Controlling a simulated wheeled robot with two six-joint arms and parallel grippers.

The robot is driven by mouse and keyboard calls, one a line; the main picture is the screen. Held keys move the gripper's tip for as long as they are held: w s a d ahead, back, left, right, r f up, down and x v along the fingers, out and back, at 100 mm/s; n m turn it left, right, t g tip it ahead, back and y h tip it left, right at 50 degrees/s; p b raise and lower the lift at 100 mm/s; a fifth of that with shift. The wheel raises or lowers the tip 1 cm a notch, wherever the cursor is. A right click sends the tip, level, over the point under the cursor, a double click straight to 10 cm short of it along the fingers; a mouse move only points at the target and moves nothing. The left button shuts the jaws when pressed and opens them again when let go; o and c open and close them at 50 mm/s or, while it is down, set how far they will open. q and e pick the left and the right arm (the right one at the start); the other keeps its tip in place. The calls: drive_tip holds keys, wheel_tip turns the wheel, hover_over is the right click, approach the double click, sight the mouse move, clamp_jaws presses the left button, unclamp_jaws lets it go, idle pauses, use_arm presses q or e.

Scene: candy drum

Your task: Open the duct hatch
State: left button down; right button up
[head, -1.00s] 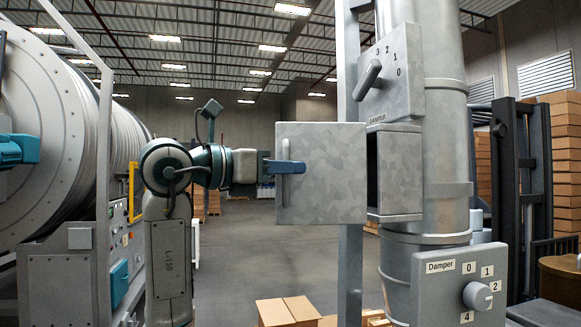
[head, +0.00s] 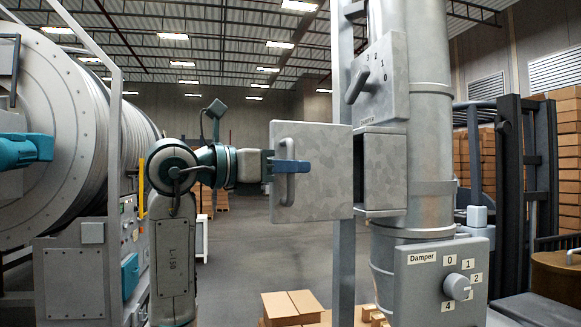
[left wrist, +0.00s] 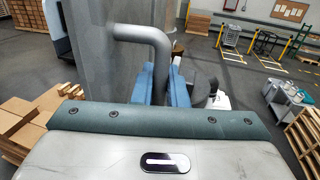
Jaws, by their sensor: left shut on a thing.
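The duct hatch door (head: 325,175) is a flat galvanized plate. It stands swung out to the left of the duct box (head: 382,172), whose dark opening shows as a narrow strip beside it. My left gripper (head: 292,167) has blue fingers shut on the door's vertical bar handle (head: 288,188). In the left wrist view the grey bent handle (left wrist: 150,38) runs down between the blue fingers (left wrist: 160,85). The door's surface fills the upper left there. My right gripper is not in view.
A vertical duct (head: 428,120) carries the box, with a damper lever panel (head: 378,78) above and a damper dial panel (head: 440,272) below. A large drum (head: 75,130) stands left. Cardboard boxes (head: 292,306) lie below the door. Open floor shows behind.

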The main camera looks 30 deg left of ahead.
use_arm(q)
drive_tip(key=c, duration=1.8)
unclamp_jaws()
drive_tip(key=b+v, duration=0.5)
drive_tip(key=v, duration=0.5)
drive_tip(key=shift+s+a, duration=0.2)
drive_tip(key=shift+s, duration=0.1)
